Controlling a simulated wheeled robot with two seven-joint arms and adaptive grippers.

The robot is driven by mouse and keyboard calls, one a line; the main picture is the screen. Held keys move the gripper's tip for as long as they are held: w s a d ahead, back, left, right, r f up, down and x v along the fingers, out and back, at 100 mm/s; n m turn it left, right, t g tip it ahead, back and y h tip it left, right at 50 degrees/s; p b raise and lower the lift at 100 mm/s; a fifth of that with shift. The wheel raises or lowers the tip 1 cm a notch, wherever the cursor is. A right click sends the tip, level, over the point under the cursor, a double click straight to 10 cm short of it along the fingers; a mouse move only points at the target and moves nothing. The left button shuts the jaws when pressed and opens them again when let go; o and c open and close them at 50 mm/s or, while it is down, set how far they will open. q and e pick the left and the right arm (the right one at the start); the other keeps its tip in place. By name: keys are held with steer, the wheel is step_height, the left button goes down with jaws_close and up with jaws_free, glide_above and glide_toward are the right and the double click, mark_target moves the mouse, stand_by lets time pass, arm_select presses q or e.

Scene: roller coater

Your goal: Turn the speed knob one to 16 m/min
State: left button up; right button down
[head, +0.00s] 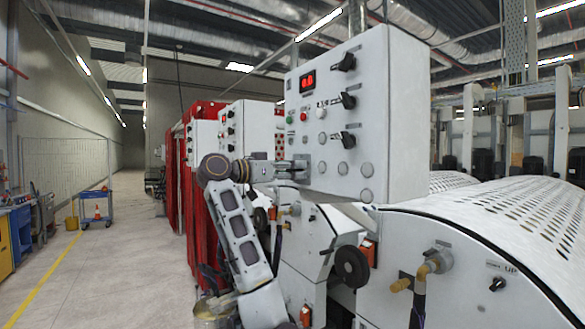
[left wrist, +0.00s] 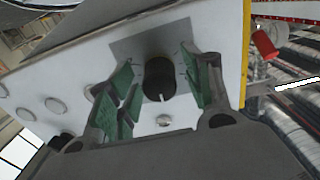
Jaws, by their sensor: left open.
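My left gripper (head: 303,170) is at the lower left of this panel, pointing right. In the left wrist view my left gripper (left wrist: 162,92) is open, its green-padded fingers on either side of a black knob (left wrist: 159,78) with a white pointer mark. Which labelled knob this is I cannot tell. My right gripper is not in view.
Round grey caps (head: 344,169) and small buttons sit on the panel near the knobs. Below are a black handwheel (head: 351,266) and a white perforated machine cover (head: 500,230). More control boxes (head: 245,130) and red curtains (head: 190,190) stand behind.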

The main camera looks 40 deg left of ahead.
arm_select(q)
steer(key=shift+w, duration=0.1)
steer(key=c, duration=1)
steer(key=shift+n+b, duration=0.4)
steer(key=shift+b, duration=0.05)
steer(key=shift+c, duration=0.2)
steer(key=o, duration=1)
steer(key=shift+s+a, duration=0.1)
steer(key=shift+s, duration=0.15)
